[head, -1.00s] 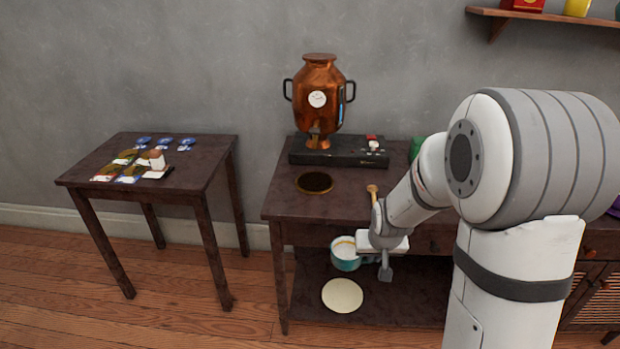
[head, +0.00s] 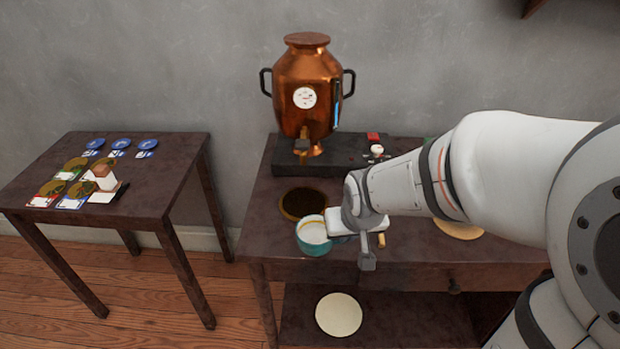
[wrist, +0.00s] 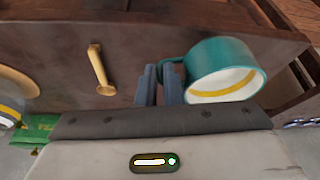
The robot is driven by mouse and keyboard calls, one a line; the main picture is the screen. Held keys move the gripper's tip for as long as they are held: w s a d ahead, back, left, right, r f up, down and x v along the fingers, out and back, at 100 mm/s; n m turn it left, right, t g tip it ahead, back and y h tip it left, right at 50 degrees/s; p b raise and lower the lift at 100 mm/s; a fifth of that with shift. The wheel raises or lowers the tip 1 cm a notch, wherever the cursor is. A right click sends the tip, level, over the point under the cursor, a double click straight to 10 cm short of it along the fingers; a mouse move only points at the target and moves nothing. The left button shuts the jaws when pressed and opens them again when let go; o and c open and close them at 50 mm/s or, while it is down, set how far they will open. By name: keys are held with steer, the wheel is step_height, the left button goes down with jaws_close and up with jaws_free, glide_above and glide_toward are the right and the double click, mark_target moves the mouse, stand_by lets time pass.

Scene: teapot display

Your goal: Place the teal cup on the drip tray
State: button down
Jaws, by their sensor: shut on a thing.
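The teal cup (head: 315,247) has a white inside with a yellow band. My gripper (head: 337,224) is shut on its handle; the wrist view shows the fingers (wrist: 160,82) at the handle and the cup (wrist: 222,55) to their right. The cup looks upright in the head view, near the table's front edge. A dark round disc with a brass rim (head: 302,203), which looks like the drip tray, lies just behind the cup in the picture, below the urn's spout. Nothing stands on it. Whether the cup is clear of the table is hard to tell.
A copper urn (head: 305,88) stands on a black base (head: 345,158) behind the disc. A wooden spoon-like handle (wrist: 100,68) and a round tan mat (head: 460,229) lie on the table. A pale disc (head: 339,314) is on the lower shelf. A side table (head: 50,195) holds cards.

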steer(key=w, duration=0.4)
steer(key=w+a, duration=0.1)
steer(key=w, duration=0.3)
steer(key=w+a, duration=0.1)
steer(key=w, duration=0.4)
steer(key=shift+a, duration=0.15)
steer(key=w, duration=0.3)
steer(key=shift+w+a+f, duration=0.2)
steer(key=shift+w+a, duration=0.1)
steer(key=shift+w, duration=0.1)
steer(key=shift+s+f, duration=0.1)
steer(key=shift+f, duration=0.45)
steer(key=shift+f, duration=0.1)
steer(key=shift+s+f+b, duration=0.1)
steer(key=shift+f+b, duration=0.05)
steer(key=shift+b, duration=0.2)
steer(key=c, duration=1.6)
jaws_free()
